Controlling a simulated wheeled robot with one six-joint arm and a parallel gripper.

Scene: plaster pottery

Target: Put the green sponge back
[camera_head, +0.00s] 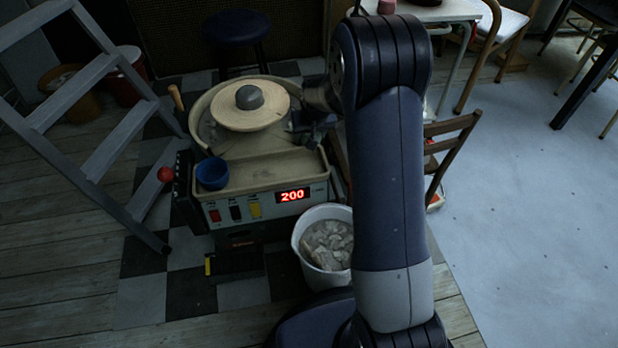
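I cannot make out a green sponge in this view. My gripper (303,126) is at the right rim of the pottery wheel's splash pan (203,103), partly hidden behind my own arm. Its fingers are small and dark, so I cannot tell whether they are open or hold anything. A grey rounded lump (250,97) sits on the middle of the pale wheel head (275,112), left of my gripper and apart from it. A small blue bowl (212,174) stands on the front left of the wheel's deck.
A white bucket (299,243) of pale scraps stands on the floor at the wheel's front right. A grey stepladder (103,150) is at the left. A wooden chair (460,135) stands right of my arm, which hides part of the wheel's right side. Open pale floor (530,220) lies to the right.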

